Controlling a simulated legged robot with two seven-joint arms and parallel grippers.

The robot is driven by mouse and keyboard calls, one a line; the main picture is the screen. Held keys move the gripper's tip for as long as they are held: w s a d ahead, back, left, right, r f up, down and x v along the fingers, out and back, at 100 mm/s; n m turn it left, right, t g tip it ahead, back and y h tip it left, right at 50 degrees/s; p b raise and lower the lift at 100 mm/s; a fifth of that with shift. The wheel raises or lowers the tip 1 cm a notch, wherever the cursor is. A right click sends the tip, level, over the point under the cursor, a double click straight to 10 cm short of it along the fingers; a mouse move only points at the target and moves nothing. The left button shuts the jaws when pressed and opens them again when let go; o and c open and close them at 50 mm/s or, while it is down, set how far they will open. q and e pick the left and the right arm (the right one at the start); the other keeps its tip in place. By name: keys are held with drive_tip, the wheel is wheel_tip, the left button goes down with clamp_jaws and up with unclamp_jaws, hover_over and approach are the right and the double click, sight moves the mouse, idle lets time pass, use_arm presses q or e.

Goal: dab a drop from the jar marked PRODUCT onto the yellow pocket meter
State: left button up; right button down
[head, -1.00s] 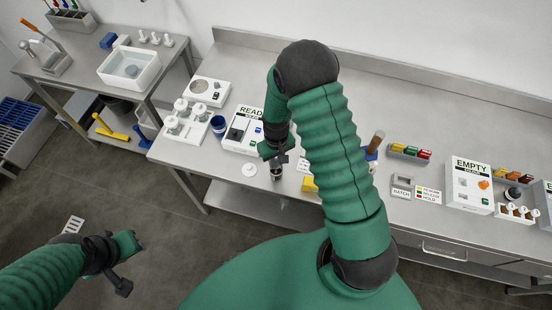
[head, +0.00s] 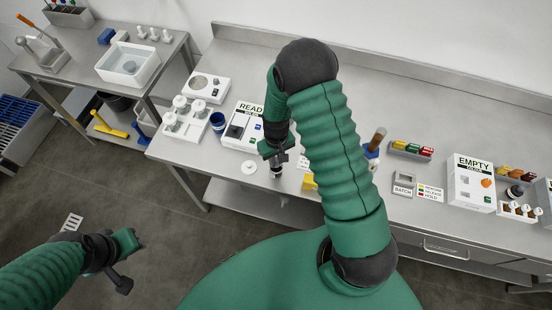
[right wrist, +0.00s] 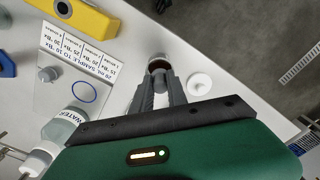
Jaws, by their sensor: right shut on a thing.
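My right gripper (head: 276,158) points down near the front edge of the bench. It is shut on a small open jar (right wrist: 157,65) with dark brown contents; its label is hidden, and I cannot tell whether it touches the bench. The jar also shows below the gripper in the head view (head: 277,172). The yellow pocket meter (right wrist: 78,14) lies on the bench at the top left of the right wrist view; in the head view (head: 309,182) my right arm partly covers it. My left gripper (head: 125,262) hangs over the floor, its jaws unclear.
A white disc, perhaps a lid (right wrist: 199,84), lies beside the jar. A WATER bottle (right wrist: 62,128) and a printed card (right wrist: 80,50) are close by. The READ box (head: 243,128) stands behind, with a blue cup (head: 217,122) left of it. The EMPTY box (head: 470,183) is far right.

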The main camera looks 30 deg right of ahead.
drive_tip(key=shift+r, duration=0.15)
wheel_tip(320, 180, up, 7)
drive_tip(key=p, duration=0.6)
drive_tip(key=shift+r, duration=0.2)
drive_tip(key=shift+f, duration=0.1)
